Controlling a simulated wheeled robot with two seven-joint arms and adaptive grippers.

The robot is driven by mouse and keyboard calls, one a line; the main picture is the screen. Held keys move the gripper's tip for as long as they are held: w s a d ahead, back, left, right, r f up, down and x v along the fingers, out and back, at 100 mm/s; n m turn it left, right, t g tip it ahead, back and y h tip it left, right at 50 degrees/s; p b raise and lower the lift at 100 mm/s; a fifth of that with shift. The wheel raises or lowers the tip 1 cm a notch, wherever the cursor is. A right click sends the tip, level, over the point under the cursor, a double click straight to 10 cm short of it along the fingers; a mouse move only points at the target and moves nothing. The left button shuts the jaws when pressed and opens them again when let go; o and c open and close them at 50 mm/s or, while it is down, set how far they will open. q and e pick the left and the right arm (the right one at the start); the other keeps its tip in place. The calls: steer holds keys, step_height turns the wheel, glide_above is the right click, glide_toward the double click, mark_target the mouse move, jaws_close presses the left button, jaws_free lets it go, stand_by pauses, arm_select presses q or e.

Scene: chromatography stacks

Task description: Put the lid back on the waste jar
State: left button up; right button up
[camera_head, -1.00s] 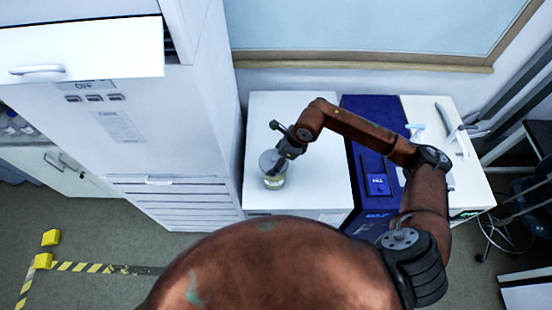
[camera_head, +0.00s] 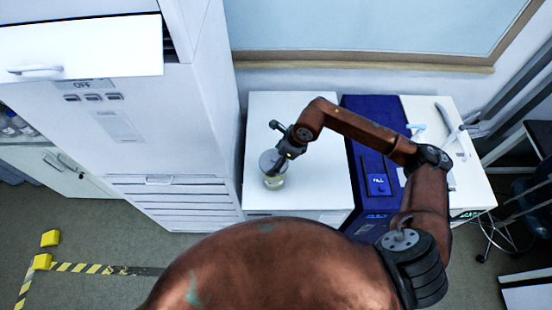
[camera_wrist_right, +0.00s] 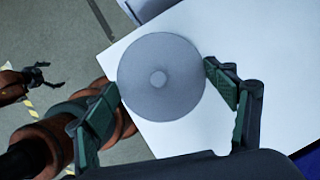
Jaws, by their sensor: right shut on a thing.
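The waste jar (camera_head: 275,183) is clear with yellowish contents and stands upright on the white top at the left of the bench. The lid (camera_wrist_right: 150,85) is a round grey disc with a small central knob. In the head view the lid (camera_head: 268,160) is over the jar's mouth; I cannot tell if it is fully seated. My right gripper (camera_head: 282,155) is shut on the lid, with one finger at each side of its rim in the wrist view (camera_wrist_right: 165,88). The disc hides the jar there. My left gripper (camera_wrist_right: 46,76) shows small in the wrist view, empty, its fingers apart.
A blue unit (camera_head: 366,160) stands right of the white top (camera_head: 325,195), below my right forearm. A tall white cabinet (camera_head: 205,130) rises close on the left. A window ledge (camera_head: 360,60) runs behind. The white top around the jar is clear.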

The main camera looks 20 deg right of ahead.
steer(key=o, duration=1)
steer(key=shift+o, duration=0.2)
steer(key=shift+r+p, duration=1.25)
steer(key=shift+r, duration=2.3)
jaws_close()
